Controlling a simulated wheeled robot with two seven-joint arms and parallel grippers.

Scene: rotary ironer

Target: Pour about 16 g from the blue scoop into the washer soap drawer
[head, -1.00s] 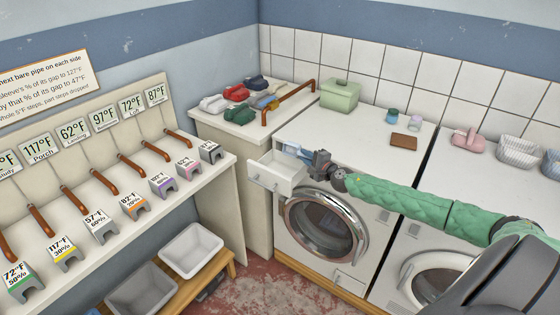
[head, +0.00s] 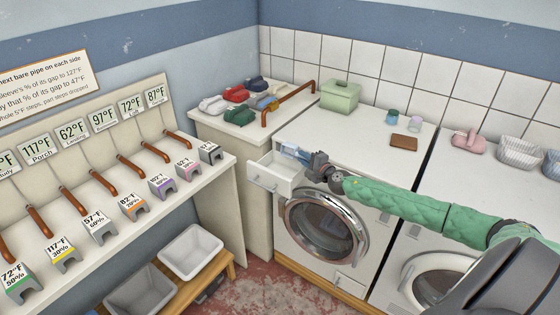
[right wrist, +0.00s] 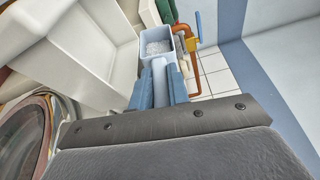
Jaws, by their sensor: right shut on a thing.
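My right gripper (head: 313,160) is shut on the handle of the blue scoop (head: 292,152). In the right wrist view the pale blue scoop (right wrist: 146,38) holds white granules in its square cup, and its handle (right wrist: 160,82) lies between the blue fingers (right wrist: 160,92). The white washer soap drawer (head: 268,182) is pulled out from the left of the washer front. The scoop is at the drawer's back right, near the washer's top edge; how far above it is, I cannot tell. No falling granules show. My left gripper is not in view.
The washer (head: 325,230) has a round door below the drawer. A green lidded box (head: 340,96), small jars (head: 392,115) and a brown block (head: 404,141) are on the tops behind. A copper pipe (head: 290,100) and several coloured items are at the left counter.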

